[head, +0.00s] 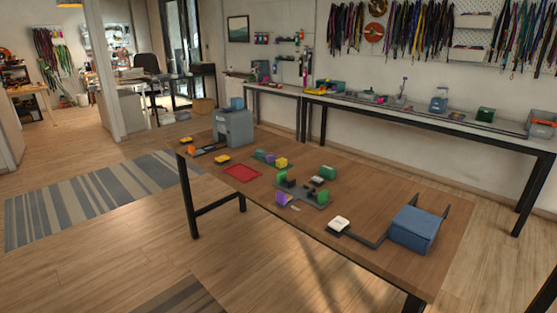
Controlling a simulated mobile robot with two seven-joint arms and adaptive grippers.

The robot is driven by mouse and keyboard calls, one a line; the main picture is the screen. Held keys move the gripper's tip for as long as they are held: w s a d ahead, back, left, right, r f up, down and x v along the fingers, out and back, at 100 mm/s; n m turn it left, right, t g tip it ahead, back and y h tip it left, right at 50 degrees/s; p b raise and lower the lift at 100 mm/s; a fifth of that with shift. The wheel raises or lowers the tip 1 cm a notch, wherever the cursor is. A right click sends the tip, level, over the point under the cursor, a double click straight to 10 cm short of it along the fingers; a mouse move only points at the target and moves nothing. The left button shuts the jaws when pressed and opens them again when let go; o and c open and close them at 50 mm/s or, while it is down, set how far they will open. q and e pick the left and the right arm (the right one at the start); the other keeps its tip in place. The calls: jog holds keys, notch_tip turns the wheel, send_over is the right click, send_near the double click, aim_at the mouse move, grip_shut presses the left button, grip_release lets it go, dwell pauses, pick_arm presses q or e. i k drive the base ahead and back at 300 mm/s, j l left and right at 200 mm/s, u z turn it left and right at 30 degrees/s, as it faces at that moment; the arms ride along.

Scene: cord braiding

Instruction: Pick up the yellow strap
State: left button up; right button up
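No yellow strap can be made out for certain. On the wooden table, a yellow block (281,162) sits at the right end of a short row with purple and green blocks. A small flat yellow piece (221,159) lies nearer the table's left end, in front of the grey machine. Both are too small to tell whether either is a strap. Neither of my grippers is in view.
The wooden table (400,187) also carries a grey-blue machine (233,128), a red mat (242,173), a dark fixture (302,192) with green and purple blocks, and a blue box (413,230). A long counter (420,112) runs along the back wall. Floor before the table is open.

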aim_at(281, 162)
jog(key=i+j, duration=0.25)
jog(key=i+j+z, duration=0.15)
jog(key=j, duration=0.3)
jog(key=i+j, duration=0.35)
jog(key=i+j+z, duration=0.1)
jog(key=i+j, duration=0.15)
jog(key=i+j+z, duration=0.1)
jog(key=i+j, duration=0.15)
jog(key=j, duration=0.25)
